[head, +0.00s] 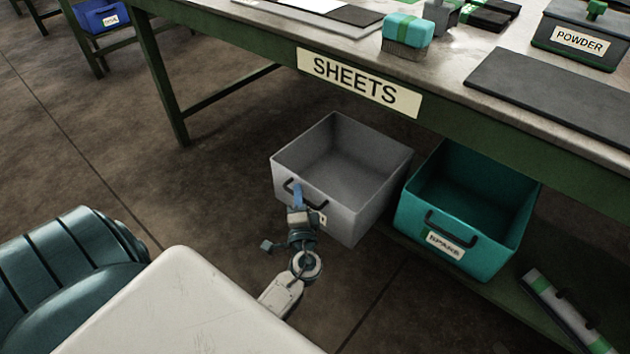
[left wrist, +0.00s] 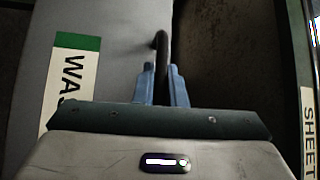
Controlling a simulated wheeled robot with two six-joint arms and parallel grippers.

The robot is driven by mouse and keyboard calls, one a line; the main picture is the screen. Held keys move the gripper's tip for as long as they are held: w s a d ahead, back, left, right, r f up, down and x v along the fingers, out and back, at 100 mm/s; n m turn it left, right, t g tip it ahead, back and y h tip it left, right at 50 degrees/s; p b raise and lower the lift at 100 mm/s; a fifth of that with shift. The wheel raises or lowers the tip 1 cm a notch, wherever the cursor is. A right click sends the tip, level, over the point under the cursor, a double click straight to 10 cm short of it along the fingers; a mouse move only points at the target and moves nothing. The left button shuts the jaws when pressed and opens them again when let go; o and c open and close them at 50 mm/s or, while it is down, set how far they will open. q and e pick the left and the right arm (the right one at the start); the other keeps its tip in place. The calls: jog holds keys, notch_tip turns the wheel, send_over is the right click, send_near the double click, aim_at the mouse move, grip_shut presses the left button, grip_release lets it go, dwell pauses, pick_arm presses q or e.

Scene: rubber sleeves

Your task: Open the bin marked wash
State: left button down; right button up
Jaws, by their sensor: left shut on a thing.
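The grey bin (head: 367,207) stands out in front of the table's lower shelf, open at the top and empty inside. Its label (left wrist: 68,85) reads "WAS" in the left wrist view, the rest cut off by my gripper. My left gripper (head: 297,190) is shut on the bin's dark front handle (head: 289,186). In the left wrist view its blue fingers (left wrist: 162,85) are on both sides of the dark handle bar (left wrist: 162,50). In the head view my gripper hides most of the label. My right gripper is not in view.
A teal bin (head: 480,195) marked "SPARE" sits under the table to the right. The green table (head: 440,85) with a "SHEETS" sign (head: 360,82) overhangs behind the bins. A grey and green object (head: 560,310) lies at lower right. Floor (head: 220,190) left of the grey bin is clear.

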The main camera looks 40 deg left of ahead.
pick_arm(q)
jog(key=s+b, duration=0.2)
jog(key=s, duration=0.7)
jog(key=shift+s+a, duration=0.15)
jog(key=shift+a, duration=0.2)
jog(key=c, duration=1.5)
grip_release()
jog(key=v, duration=1)
jog(key=shift+s+d+b, duration=0.25)
jog(key=shift+d+b, duration=0.05)
